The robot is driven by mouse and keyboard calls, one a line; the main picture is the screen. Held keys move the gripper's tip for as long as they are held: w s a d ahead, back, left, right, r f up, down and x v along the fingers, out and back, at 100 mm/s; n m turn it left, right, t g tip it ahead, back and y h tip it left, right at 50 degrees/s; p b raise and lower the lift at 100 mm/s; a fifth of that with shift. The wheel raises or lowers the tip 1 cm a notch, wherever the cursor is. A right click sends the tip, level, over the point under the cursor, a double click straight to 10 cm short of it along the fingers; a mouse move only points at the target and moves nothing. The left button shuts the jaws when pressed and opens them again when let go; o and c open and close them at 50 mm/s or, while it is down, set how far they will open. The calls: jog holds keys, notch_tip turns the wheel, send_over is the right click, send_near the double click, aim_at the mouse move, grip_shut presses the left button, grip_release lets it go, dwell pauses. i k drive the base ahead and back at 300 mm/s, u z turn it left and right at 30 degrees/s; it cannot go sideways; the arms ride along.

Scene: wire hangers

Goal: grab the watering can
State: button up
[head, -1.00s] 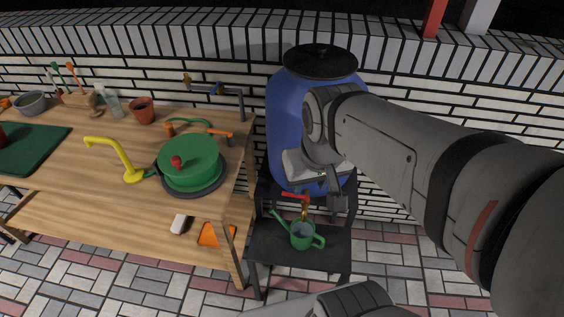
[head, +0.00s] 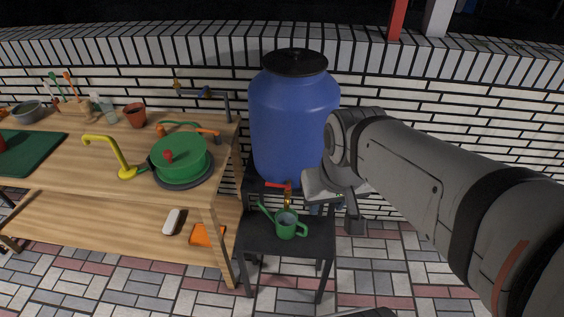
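The green watering can (head: 288,227) stands upright on the lower shelf (head: 258,236) of a dark stand, its spout pointing up-left and its handle on the right. A brass tap with a red lever (head: 279,186) sits just above it, below the blue barrel (head: 292,125). My gripper (head: 352,222) hangs to the right of the can, apart from it, at the end of my grey arm. Part of the gripper is hidden by its own body and I see its fingers edge-on, so its opening is unclear. The can is fully visible and nothing holds it.
A wooden table (head: 75,190) with a green lidded pot (head: 180,160), a yellow faucet (head: 112,157) and a terracotta pot (head: 135,115) stands to the left. A brick wall (head: 400,150) is behind. The tiled floor (head: 190,285) in front is clear.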

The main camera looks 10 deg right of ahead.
aim_at(287, 223)
jog(key=z, duration=3.35)
jog(key=k, duration=1.75)
jog(key=u, duration=1.15)
jog(key=i, duration=0.95)
